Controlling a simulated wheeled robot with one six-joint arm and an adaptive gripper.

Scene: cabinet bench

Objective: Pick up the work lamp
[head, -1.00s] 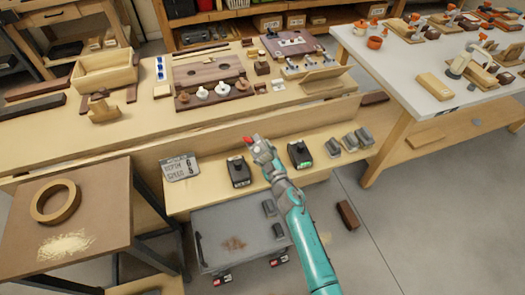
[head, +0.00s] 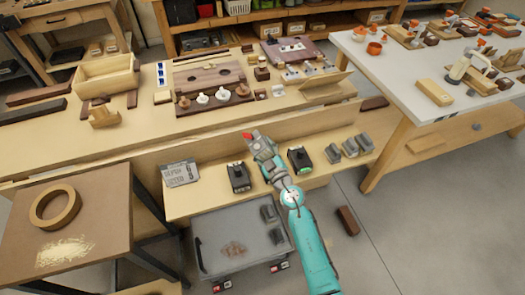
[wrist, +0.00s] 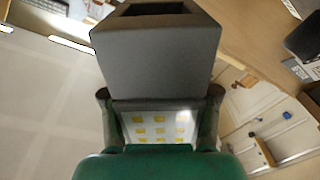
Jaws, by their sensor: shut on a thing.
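The work lamp (wrist: 157,128) shows in the wrist view as a white panel with rows of yellow squares, next to a green housing at the bottom edge. A large dark grey block (wrist: 157,60) fills the upper middle, in front of the panel. My gripper (head: 253,143) is in the middle of the head view, above the lower shelf. It is shut on the lamp. A small red part shows at its tip in the head view, and the rest of the lamp is too small or hidden to make out there.
The lower shelf (head: 210,206) carries two dark chargers, left (head: 238,176) and right (head: 299,158) of my arm, with grey blocks (head: 350,148) farther right. A grey case (head: 225,225) stands below. The workbench (head: 145,127) is behind, and a side table (head: 100,200) is at left.

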